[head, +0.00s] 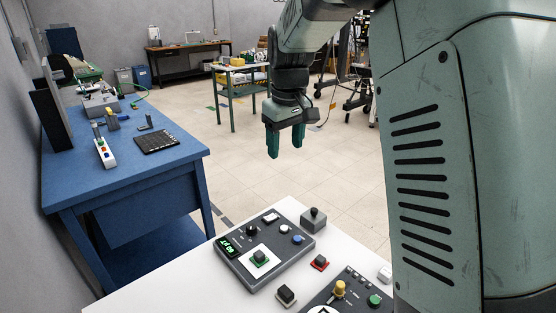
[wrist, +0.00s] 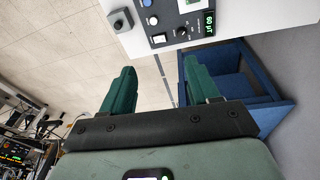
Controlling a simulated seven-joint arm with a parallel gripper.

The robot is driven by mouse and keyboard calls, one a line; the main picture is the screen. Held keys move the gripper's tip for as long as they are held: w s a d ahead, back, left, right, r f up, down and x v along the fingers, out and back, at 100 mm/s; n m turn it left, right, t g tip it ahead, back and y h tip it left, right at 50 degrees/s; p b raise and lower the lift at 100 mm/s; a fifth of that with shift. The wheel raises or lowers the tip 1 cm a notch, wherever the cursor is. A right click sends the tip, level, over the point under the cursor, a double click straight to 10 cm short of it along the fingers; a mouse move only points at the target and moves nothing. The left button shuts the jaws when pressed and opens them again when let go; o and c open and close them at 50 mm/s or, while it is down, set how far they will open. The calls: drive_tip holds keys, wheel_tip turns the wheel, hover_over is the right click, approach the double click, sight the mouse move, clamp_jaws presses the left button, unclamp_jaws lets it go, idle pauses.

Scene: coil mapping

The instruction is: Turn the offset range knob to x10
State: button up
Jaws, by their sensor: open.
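A dark grey control box (head: 285,263) lies on the white table with a small green-lit display, a black knob (head: 252,230), a blue knob (head: 299,239), a white round knob and a green-and-black button on a white plate.
A second panel (head: 320,298) with a yellow knob and a green button is partly cut off in front. A grey box with a black knob (head: 314,218), a red-based switch (head: 319,262) and a black switch (head: 286,295) stand nearby. A blue bench (head: 170,175) is at left.

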drive_tip(key=w+a+f+n, duration=0.2)
drive_tip(key=w+a+f, duration=0.3)
drive_tip(key=f, duration=0.4)
drive_tip(key=n+g, duration=0.2)
hover_over(252, 226)
wheel_tip(252, 226, down, 13)
wheel_tip(252, 226, down, 11)
drive_tip(key=shift+r, duration=0.1)
drive_tip(key=c, duration=1)
drive_tip(key=shift+c, duration=0.2)
